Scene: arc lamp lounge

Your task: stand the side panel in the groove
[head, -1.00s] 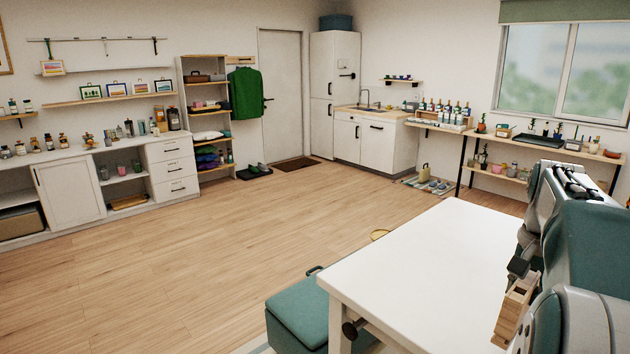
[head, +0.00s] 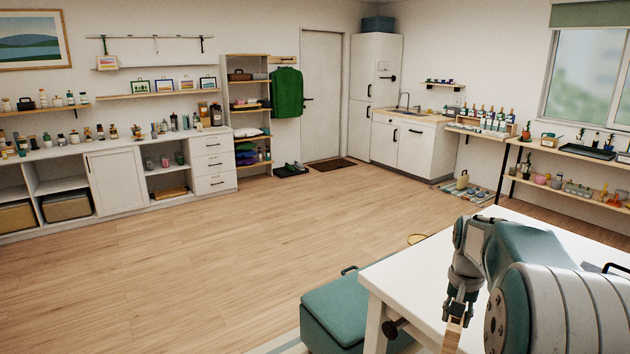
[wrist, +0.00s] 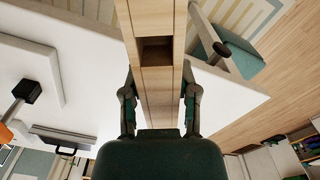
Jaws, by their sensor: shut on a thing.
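My gripper (head: 461,298) is over the left part of the white table (head: 405,293). It is shut on a light wooden piece, the side panel (head: 452,337), whose lower end runs out of the head view. In the wrist view, the panel (wrist: 154,17) lies between the two fingers of my gripper (wrist: 160,105) and extends away from the palm. A dark square recess or opening shows in its face. The groove cannot be made out in either view, and the panel's far end is cut off by the frame.
A teal storage bench (head: 345,310) stands on the floor beside the table. A dark knob (head: 396,328) sticks out from the table's side. The wooden floor (head: 200,270) beyond is open.

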